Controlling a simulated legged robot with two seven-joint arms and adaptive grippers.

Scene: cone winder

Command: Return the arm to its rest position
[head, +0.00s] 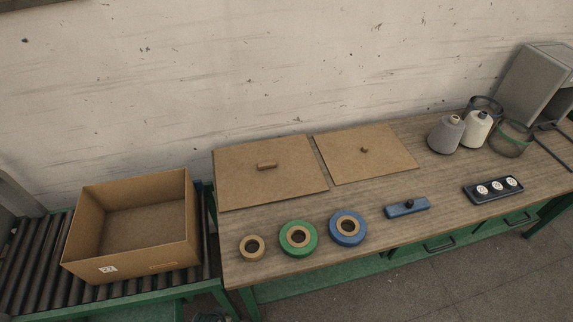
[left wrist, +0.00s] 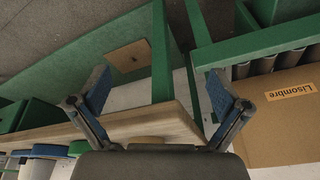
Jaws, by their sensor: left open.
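My left gripper (left wrist: 157,85) shows in the left wrist view with its two blue-padded fingers spread wide apart. Nothing is between the fingers; the table edge and a green table leg (left wrist: 161,55) show beyond them. A small dark shape at the bottom edge of the head view is too cut off to identify. My right gripper is in neither view.
An open cardboard box (head: 130,268) stands on the roller conveyor (head: 30,262) at left. The wooden table (head: 385,240) holds tape rolls, two brown boards (head: 240,190), a blue block (head: 407,208), a black tray and yarn cones. The table's front middle has bare patches.

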